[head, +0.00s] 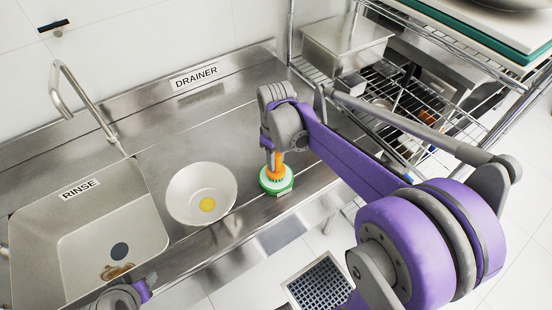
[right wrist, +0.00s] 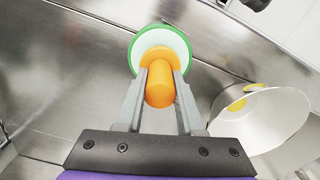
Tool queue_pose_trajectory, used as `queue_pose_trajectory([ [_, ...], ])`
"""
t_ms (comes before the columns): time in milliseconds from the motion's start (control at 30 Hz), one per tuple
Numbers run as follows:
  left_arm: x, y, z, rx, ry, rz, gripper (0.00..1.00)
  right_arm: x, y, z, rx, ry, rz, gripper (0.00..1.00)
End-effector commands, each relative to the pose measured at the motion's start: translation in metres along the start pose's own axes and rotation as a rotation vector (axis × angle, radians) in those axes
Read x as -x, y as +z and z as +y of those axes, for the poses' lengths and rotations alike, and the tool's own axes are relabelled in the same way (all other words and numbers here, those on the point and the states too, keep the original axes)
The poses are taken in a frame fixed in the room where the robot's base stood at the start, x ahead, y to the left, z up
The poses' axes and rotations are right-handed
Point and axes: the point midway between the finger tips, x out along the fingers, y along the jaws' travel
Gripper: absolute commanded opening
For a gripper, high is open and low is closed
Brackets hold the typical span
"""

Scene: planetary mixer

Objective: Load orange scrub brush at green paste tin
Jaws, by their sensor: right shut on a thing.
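The orange scrub brush (head: 274,166) is upright in my right gripper (head: 272,148), above the green paste tin on the steel counter. In the right wrist view the fingers of my right gripper (right wrist: 160,88) are shut on the orange handle of the brush (right wrist: 160,84). The green paste tin (head: 277,189) has a green rim and a pale inside; it also shows in the right wrist view (right wrist: 135,48). The brush head is at the tin's opening; I cannot tell how firmly it touches the paste. Part of my left arm shows at the bottom left; its fingers are not visible.
A white bowl (head: 187,213) with a yellow patch inside stands left of the tin. The sink (head: 85,245) with a brown-stained thing (head: 117,271) and a faucet (head: 75,95) is further left. A wire rack (head: 395,100) stands at right. The counter behind is clear.

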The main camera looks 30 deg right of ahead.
Motion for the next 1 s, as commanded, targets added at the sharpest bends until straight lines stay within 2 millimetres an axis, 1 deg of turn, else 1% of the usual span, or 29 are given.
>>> queue_pose_trajectory([
  [233,0.0,0.001,0.0,0.0,0.0,-0.001,0.5,-0.002,0.001,-0.001,0.0,-0.001,-0.001,0.0],
  [367,0.001,-0.001,0.0,0.0,0.0,0.001,0.5,0.001,0.001,-0.001,0.001,-0.001,-0.001,0.0],
  [1000,0.025,-0.034,0.0,0.0,0.0,0.034,0.5,0.053,-0.001,0.0,0.0,0.0,0.002,0.0],
])
